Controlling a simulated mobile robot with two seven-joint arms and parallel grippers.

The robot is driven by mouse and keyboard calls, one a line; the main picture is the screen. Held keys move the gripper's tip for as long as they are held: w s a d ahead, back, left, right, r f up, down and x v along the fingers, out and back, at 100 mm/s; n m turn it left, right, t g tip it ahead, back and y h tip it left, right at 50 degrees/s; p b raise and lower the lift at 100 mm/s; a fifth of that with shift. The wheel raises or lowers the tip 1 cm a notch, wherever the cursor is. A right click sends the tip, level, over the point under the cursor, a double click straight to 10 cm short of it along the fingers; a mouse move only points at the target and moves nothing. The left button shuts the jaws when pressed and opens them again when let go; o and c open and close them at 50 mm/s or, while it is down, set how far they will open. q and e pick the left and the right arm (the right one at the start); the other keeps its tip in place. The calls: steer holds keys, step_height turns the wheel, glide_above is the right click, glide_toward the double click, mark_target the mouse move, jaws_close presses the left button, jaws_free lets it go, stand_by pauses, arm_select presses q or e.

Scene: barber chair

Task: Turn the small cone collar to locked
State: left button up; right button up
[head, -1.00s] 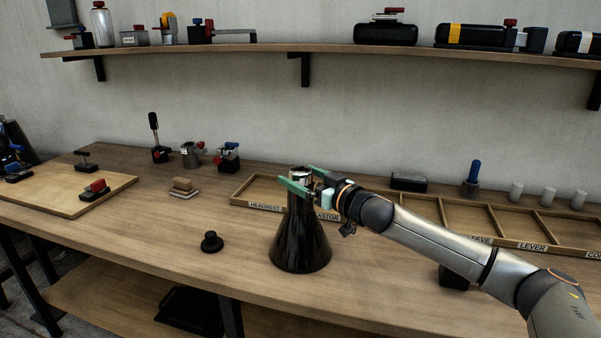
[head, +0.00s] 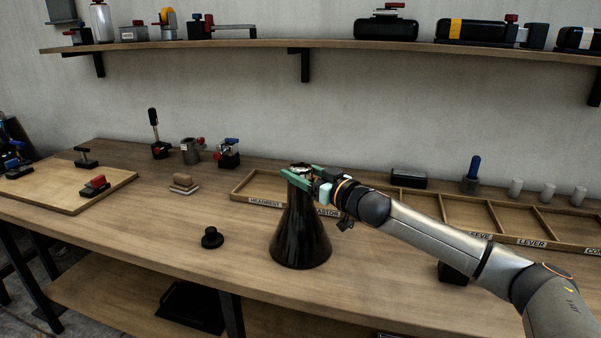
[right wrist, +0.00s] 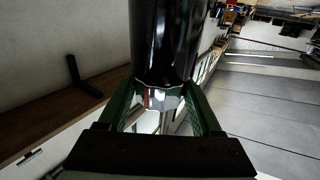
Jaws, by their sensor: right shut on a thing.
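The black cone (head: 301,238) stands upright on the workbench, wide at the base and narrow at the top. Its small collar shows in the right wrist view (right wrist: 160,97) as a shiny, faceted ring at the cone's narrow end. My right gripper (head: 297,174) reaches in from the right at the cone's top, and its green fingers are shut on the collar from both sides. The fingers hide most of the collar in the head view. I cannot read a lock mark on it. My left gripper is not in view.
A compartment tray (head: 240,193) with labels lies behind the cone. A small black knob (head: 212,238) stands to the left. A wooden board (head: 62,190) with clamps is farther left. A shelf (head: 270,46) runs above. The bench front left of the cone is clear.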

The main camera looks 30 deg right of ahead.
steer(key=c, duration=0.3)
